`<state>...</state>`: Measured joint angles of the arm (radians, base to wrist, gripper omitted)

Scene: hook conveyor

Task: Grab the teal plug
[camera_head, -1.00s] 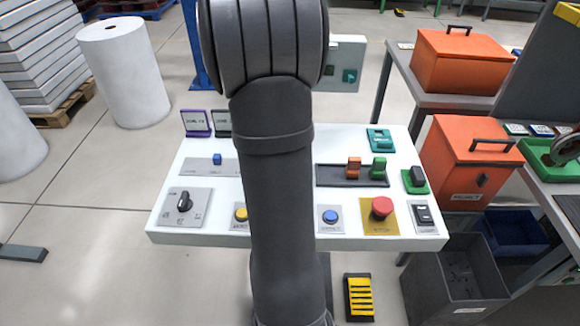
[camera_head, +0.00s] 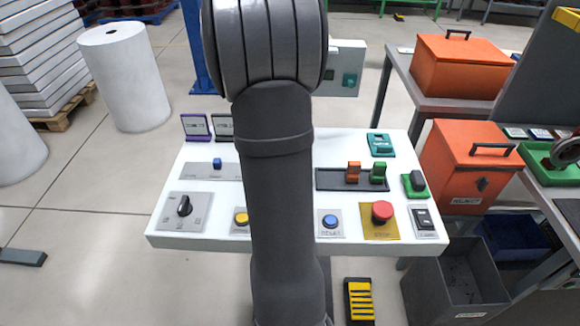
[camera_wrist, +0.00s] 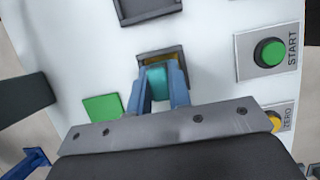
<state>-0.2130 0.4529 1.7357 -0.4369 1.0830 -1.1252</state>
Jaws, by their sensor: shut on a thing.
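In the wrist view a teal plug (camera_wrist: 158,82) sits between the two blue fingers of my gripper (camera_wrist: 160,90), which are shut on it. The plug is at a dark-rimmed socket (camera_wrist: 163,56) with a yellowish inside on a white panel. I cannot tell how deep the plug sits in it. In the head view my own arm hides the gripper and the plug.
In the wrist view a green START button (camera_wrist: 270,52) is to the right, a yellow ZERO button (camera_wrist: 275,120) is below it, and a green square (camera_wrist: 102,107) is to the left. The head view shows a white control table (camera_head: 290,245) with several buttons and switches, and orange boxes (camera_head: 465,65) at right.

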